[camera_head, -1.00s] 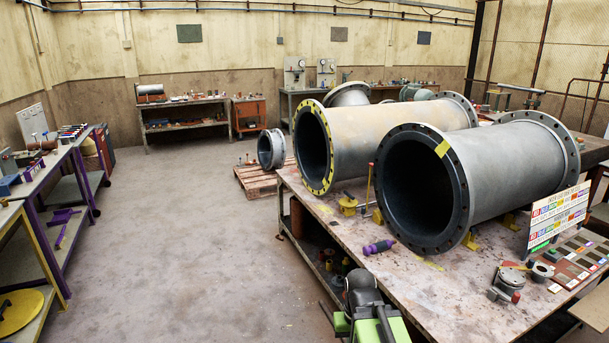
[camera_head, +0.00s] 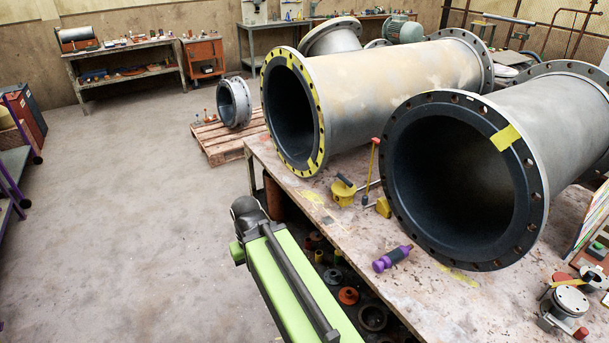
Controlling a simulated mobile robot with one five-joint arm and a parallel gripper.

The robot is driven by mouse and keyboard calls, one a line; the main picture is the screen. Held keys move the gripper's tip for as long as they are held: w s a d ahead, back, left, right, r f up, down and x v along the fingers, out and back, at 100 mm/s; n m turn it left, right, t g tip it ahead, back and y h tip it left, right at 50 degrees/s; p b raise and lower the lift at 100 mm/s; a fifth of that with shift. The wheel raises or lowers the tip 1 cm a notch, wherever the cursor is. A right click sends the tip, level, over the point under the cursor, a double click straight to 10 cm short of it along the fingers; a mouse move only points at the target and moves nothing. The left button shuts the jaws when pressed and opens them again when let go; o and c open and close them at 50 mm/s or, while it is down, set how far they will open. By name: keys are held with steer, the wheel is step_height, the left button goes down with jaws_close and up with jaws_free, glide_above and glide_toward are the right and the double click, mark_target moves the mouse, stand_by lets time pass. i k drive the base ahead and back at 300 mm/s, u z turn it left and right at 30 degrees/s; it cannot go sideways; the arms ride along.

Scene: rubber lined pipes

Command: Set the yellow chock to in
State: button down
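A yellow chock-like block (camera_head: 343,193) with a dark grip on top sits on the worktable below the yellow-ringed pipe (camera_head: 390,85). A smaller yellow wedge (camera_head: 383,207) lies to its right, close to the rim of the grey pipe (camera_head: 520,160). A thin upright yellow lever (camera_head: 372,172) with a red tip stands between them. I cannot tell which yellow piece is the named chock, or whether either touches a pipe. My green and dark arm reaches up from the bottom at the table's left edge. No gripper fingers show.
A purple and dark tool (camera_head: 392,258) lies near the worktable's (camera_head: 370,285) front edge. A metal fitting (camera_head: 567,305) stands at the lower right. A shelf below holds several loose parts. A pallet (camera_head: 225,140) bears a flanged ring (camera_head: 234,102). The floor on the left is clear.

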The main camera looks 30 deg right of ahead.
mark_target(383, 207)
steer(key=u, duration=0.25)
steer(key=i, duration=1.1)
steer(key=u, duration=0.25)
steer(key=k, duration=0.65)
steer(key=z, duration=0.65)
steer(key=k, duration=0.1)
steer(key=u, duration=0.8)
steer(key=i, duration=0.75)
